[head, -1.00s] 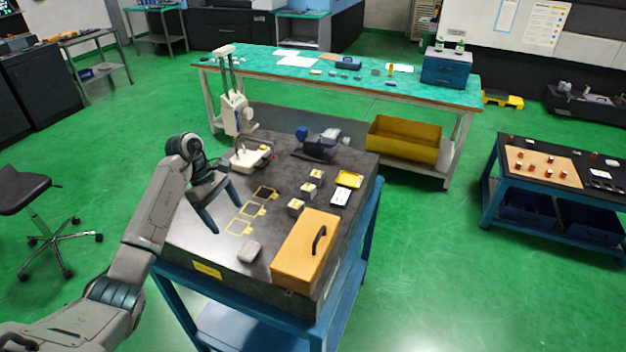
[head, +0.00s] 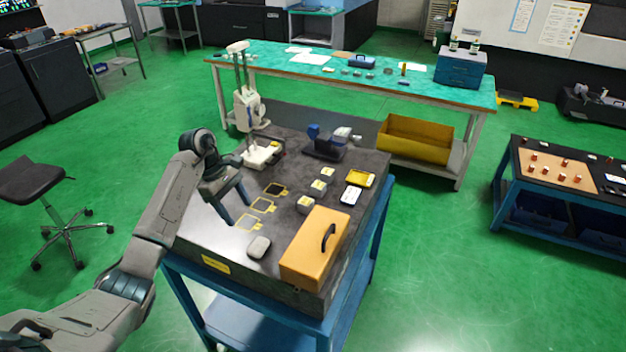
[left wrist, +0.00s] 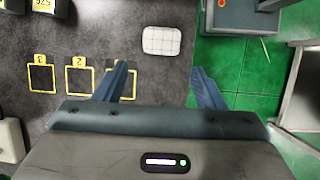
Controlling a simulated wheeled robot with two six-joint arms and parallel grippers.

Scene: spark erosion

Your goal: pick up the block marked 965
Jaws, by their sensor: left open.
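Three small pale blocks with yellow-marked tops stand in a row on the dark bench top in the head view: a near one (head: 305,204), a middle one (head: 318,187) and a far one (head: 327,173). Their numbers are too small to read there, so I cannot tell which is 965. In the left wrist view, two block tops show at the upper left edge, one (left wrist: 43,5) with a number partly cut off. My left gripper (head: 238,210) is open and empty above the bench, left of the blocks. Its fingers (left wrist: 163,88) also show in the wrist view. My right gripper is not in view.
A grey rounded item (head: 259,247) and an orange box with a black handle (head: 315,250) sit near the front. A white stand-like machine (head: 262,155) and blue device (head: 325,148) stand behind.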

